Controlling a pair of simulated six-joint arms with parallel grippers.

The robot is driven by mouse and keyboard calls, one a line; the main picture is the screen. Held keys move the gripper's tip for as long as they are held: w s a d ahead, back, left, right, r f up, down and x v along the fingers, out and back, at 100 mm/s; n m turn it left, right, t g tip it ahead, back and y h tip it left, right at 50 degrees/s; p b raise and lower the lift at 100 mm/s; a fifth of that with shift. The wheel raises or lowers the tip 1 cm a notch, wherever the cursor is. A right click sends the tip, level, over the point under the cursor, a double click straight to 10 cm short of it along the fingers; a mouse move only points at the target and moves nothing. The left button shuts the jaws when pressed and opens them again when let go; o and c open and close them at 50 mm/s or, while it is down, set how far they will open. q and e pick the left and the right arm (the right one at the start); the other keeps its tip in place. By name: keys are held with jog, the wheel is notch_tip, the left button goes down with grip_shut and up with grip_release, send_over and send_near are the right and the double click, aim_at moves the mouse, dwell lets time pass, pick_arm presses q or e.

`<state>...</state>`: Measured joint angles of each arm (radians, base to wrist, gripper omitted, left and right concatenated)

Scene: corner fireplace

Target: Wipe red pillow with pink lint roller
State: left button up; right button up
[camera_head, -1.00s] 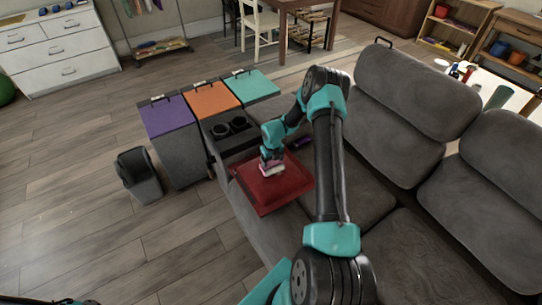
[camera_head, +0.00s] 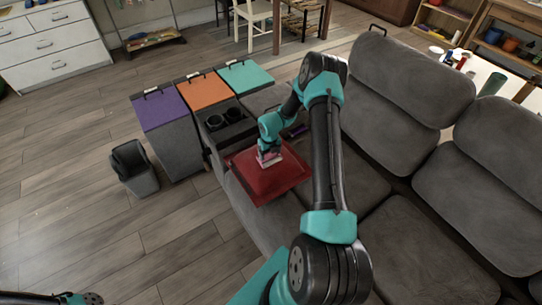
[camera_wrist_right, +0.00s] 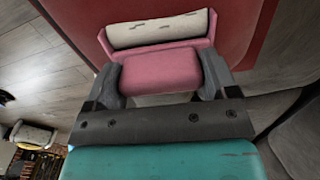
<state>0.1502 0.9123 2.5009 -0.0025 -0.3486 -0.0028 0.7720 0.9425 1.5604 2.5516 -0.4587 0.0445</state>
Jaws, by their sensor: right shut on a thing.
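The red pillow (camera_head: 285,181) lies flat on the grey sofa seat, near its left end; it also shows in the right wrist view (camera_wrist_right: 245,25). My right gripper (camera_head: 267,155) is over the pillow, pointing down. It is shut on the pink lint roller (camera_head: 270,160). In the right wrist view the roller's pink body (camera_wrist_right: 160,70) sits between the two fingers, with its pale roll beyond them, over the pillow. I cannot tell for sure whether the roll touches the cloth. Only a dark end of my left arm shows at the bottom left corner; its fingers cannot be made out.
The grey sofa (camera_head: 370,195) has back cushions on the right. A cup-holder console (camera_head: 226,127) stands behind the pillow, beside bins with purple (camera_head: 158,110), orange (camera_head: 205,88) and teal (camera_head: 245,77) lids. A dark bin (camera_head: 134,168) stands on the floor at left. A small dark purple item (camera_head: 297,130) lies behind the pillow.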

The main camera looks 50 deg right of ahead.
jog(key=shift+w+d, duration=0.25)
jog(key=shift+w, duration=0.75)
jog(key=shift+w+d, duration=0.2)
jog(key=shift+w, duration=0.75)
notch_tip(320, 180, up, 8)
jog(key=shift+r, duration=0.2)
jog(key=shift+s, duration=0.1)
jog(key=shift+a, duration=0.15)
